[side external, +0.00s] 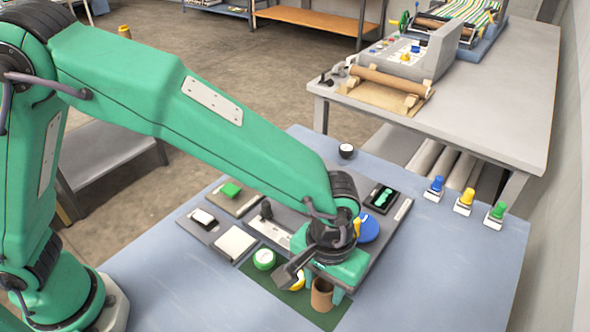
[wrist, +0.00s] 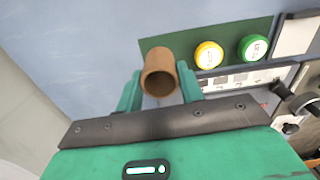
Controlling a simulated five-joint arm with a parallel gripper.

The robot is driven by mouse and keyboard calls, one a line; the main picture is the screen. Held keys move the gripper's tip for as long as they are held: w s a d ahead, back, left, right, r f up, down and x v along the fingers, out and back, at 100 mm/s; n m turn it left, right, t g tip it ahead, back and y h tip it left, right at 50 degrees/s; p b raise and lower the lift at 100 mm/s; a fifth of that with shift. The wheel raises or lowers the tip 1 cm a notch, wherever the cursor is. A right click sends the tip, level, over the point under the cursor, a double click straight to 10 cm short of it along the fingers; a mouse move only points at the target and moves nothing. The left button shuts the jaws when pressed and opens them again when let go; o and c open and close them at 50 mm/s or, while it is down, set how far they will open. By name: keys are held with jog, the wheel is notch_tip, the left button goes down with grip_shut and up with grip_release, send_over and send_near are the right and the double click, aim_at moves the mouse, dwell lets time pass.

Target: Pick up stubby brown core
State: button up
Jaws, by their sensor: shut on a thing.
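The stubby brown core (wrist: 159,77) is a short hollow tube, seen open end toward me in the wrist view. My gripper (wrist: 160,84) is shut on it, with one green finger on each side. In the side view the core (side external: 321,295) shows between the fingers of my gripper (side external: 322,292), over the dark green mat (side external: 300,308). I cannot tell whether the core touches the mat.
A yellow disc (wrist: 209,55) and a green disc (wrist: 253,47) lie on the mat beside the core. The grey panel (side external: 393,222) behind holds pads and a blue disc (side external: 369,226). Blue, yellow and green stamps (side external: 464,201) stand at right. The table's front right is clear.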

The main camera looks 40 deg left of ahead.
jog(key=s+d+r, duration=0.2)
jog(key=s+r, duration=0.4)
jog(key=s, duration=0.3)
jog(key=shift+s, duration=0.25)
jog(key=shift+w+f, duration=0.1)
